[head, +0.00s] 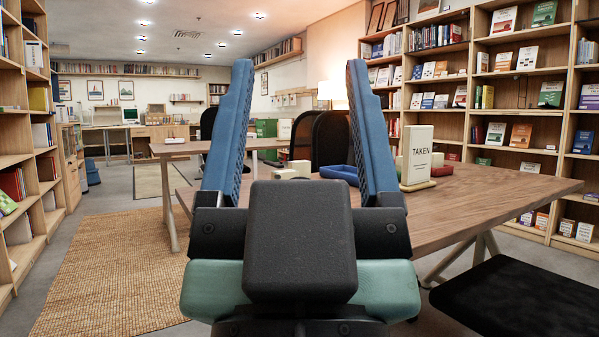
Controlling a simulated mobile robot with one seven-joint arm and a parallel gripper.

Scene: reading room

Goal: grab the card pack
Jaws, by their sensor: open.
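My gripper (300,68) is open and empty, its two blue ribbed fingers pointing up and forward in the middle of the head view. It is in front of the wooden table (487,194), and the fingers hide part of the table top. I cannot pick out the card pack for certain. Small cream blocks (284,174) lie on the table, seen between the fingers, but I cannot tell what they are. A blue tray (338,172) is just right of them, partly hidden by the right finger.
Dark chairs (333,138) stand behind, and a black seat (520,298) is at front right. Bookshelves line both sides. The woven rug (110,265) at left is clear.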

